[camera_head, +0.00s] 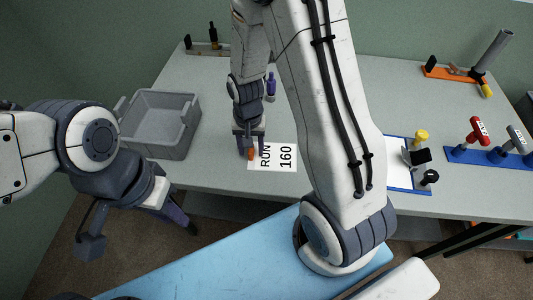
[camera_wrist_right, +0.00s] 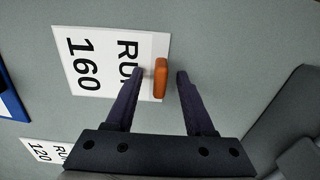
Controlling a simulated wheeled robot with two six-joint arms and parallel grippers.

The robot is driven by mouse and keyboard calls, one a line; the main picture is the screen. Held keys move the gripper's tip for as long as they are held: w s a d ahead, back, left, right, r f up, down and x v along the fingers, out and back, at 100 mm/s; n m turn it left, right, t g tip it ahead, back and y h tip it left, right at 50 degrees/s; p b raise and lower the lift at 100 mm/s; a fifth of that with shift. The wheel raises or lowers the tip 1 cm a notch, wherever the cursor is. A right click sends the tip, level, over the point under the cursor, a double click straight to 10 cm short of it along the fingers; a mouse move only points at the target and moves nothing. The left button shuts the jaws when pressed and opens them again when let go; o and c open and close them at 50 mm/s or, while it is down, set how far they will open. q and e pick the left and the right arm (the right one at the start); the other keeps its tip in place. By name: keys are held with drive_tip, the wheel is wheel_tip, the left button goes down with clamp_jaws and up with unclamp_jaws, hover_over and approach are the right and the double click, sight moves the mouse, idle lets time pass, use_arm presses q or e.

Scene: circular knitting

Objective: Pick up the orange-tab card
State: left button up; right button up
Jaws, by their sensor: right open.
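The orange-tab card is a white card (camera_head: 285,157) reading "RUN 160", lying flat near the table's front edge. Its upright orange tab (camera_head: 250,154) is on its left edge in the head view. In the right wrist view the card (camera_wrist_right: 88,62) and the orange tab (camera_wrist_right: 160,78) show clearly. My right gripper (camera_wrist_right: 159,74) is open, with one finger on each side of the tab and gaps visible; in the head view it (camera_head: 250,152) comes down over the tab. My left gripper (camera_head: 142,240) is open and empty, in front of the table at left.
A grey bin (camera_head: 158,148) stands left of the card. A second card (camera_wrist_right: 43,151), "RUN 120", shows in the wrist view. A blue-edged white sheet (camera_head: 398,174) and a blue rack (camera_head: 487,158) lie to the right. My right arm hides the table's middle.

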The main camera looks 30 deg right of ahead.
clamp_jaws()
